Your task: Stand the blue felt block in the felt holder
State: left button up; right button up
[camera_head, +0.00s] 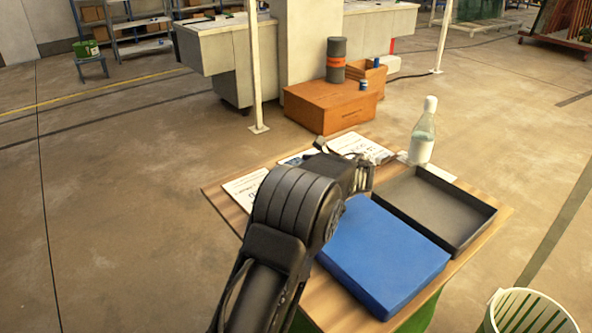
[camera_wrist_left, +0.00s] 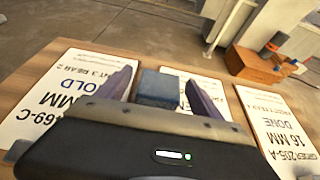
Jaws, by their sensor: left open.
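My left gripper (camera_head: 325,152) is over the far part of the wooden table, among printed sheets. In the left wrist view its two fingers (camera_wrist_left: 160,82) are spread apart, with a small blue-grey block (camera_wrist_left: 157,88), which looks like the felt block, between them. A gap shows on the finger sides, and the block's lower part is hidden by the gripper body. In the head view my wrist mostly hides this spot. I cannot make out the felt holder for certain in either view. My right gripper is not in view.
A large blue slab (camera_head: 385,255) and a black open tray (camera_head: 440,208) cover the table's right side. A clear bottle (camera_head: 422,138) stands behind the tray. Printed sheets (camera_head: 245,187) lie along the far edge. A white-green basket (camera_head: 525,315) is at lower right.

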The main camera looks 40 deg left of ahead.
aim_at(296, 163)
pick_arm(q)
jog(key=shift+c, duration=0.2)
jog(key=c, duration=1.5)
notch_tip(296, 163, up, 10)
dwell(0.6)
